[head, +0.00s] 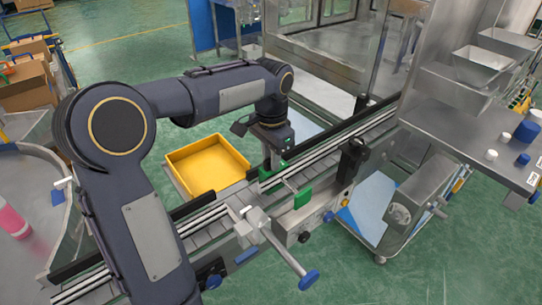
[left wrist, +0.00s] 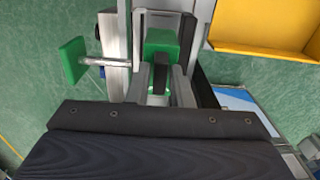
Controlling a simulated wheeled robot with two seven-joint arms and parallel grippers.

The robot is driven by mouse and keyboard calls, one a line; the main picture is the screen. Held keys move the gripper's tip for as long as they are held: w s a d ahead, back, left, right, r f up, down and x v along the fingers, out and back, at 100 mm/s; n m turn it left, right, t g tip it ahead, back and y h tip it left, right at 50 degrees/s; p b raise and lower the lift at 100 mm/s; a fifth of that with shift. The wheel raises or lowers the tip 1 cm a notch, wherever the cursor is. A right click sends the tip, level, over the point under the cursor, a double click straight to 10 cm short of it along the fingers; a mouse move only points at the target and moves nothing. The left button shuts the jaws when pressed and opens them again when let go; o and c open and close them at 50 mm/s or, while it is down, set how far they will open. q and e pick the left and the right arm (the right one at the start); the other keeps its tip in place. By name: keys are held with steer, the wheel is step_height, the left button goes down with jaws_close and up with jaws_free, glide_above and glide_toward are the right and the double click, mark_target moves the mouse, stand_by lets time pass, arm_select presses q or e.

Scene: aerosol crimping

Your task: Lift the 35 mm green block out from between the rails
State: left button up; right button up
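The green block (left wrist: 160,42) sits between light grey rail pieces in the left wrist view, with a dark slot-like part (left wrist: 160,77) just below it in the picture. In the head view, green (head: 268,173) shows at the rails right under my left gripper (head: 270,157). That gripper points down at the conveyor, very close to the block. Its fingertips are hidden or hard to separate from the rails, so I cannot tell whether they grip it. My right gripper is not in view.
A green paddle (head: 303,198) on a rod stands beside the rails; it also shows in the left wrist view (left wrist: 73,60). A yellow tray (head: 207,166) lies left of the conveyor. A blue-knobbed lever (head: 290,258) sticks out in front. A steel-framed enclosure (head: 325,55) rises behind.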

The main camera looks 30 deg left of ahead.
arm_select(q)
jaws_close()
step_height(320, 180, up, 10)
steer(key=p, duration=0.9)
stand_by(0.4)
stand_by(0.5)
